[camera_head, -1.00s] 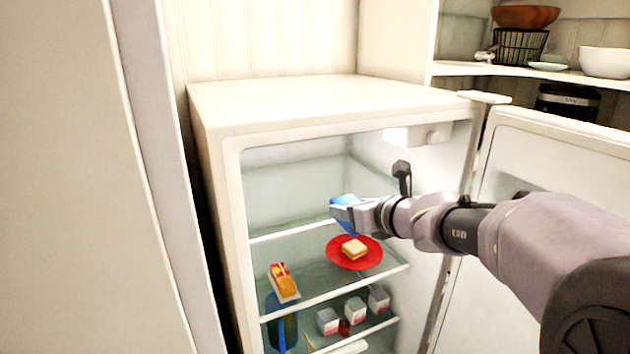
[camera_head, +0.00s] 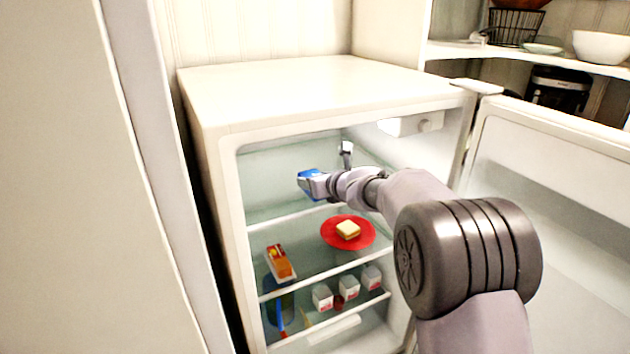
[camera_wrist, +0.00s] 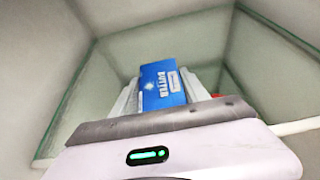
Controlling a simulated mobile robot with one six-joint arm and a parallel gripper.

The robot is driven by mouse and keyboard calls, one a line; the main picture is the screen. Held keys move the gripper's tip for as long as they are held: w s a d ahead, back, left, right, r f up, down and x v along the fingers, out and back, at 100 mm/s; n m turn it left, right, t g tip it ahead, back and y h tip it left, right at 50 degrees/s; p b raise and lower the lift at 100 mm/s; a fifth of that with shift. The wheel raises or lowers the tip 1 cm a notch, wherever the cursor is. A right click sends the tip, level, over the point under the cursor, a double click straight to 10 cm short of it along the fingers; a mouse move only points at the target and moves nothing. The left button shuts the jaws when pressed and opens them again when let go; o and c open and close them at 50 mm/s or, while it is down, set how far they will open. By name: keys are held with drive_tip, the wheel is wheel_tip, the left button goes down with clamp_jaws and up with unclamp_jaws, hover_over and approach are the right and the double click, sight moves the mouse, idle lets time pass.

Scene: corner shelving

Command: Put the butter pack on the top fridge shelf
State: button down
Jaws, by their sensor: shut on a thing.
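The butter pack (camera_head: 310,183) is a blue box held in my gripper (camera_head: 318,184), inside the open fridge (camera_head: 225,125). In the wrist view the pack (camera_wrist: 162,84) shows its "BUTTER" lettering, between the two pale fingers of my gripper (camera_wrist: 162,96). The top fridge shelf (camera_head: 285,216) is a glass pane with a white front edge, just below the pack. I cannot tell whether the pack touches the shelf. No other item shows on that shelf.
The shelf below holds a red plate (camera_head: 330,236) with a sandwich (camera_head: 347,229) and an orange-and-red pack (camera_head: 279,262). Several small cartons (camera_head: 322,297) stand lower down. The fridge door (camera_head: 560,170) stands open at the right. A light housing (camera_head: 415,124) hangs at the fridge's upper right.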

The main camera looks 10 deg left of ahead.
drive_tip(key=shift+f, duration=0.2)
drive_tip(key=c, duration=0.6)
unclamp_jaws()
drive_tip(key=shift+r, duration=0.1)
